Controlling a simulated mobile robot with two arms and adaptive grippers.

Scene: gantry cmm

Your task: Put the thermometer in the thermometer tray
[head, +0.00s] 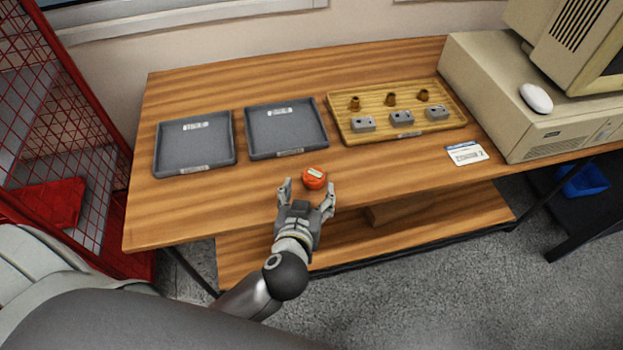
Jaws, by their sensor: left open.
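A small round orange object with a pale label, which looks like the thermometer (314,177), lies on the wooden table near its front edge. My left gripper (307,189) is open at the front edge, with its fingers spread and pointing at the orange object. The object sits between and slightly beyond the fingertips; I cannot tell whether they touch it. Two empty dark grey trays, a left one (194,147) and a right one (286,132), lie behind it. Their labels are too small to read, so I cannot tell which is the thermometer tray. My right gripper is not in view.
A yellow wooden tray (375,121) holds several brass pieces and grey blocks. A white card (467,153) lies right of it, beside a beige computer (500,95) with a white mouse (536,97) on top. Red mesh (60,110) stands left of the table. The table's front strip is mostly clear.

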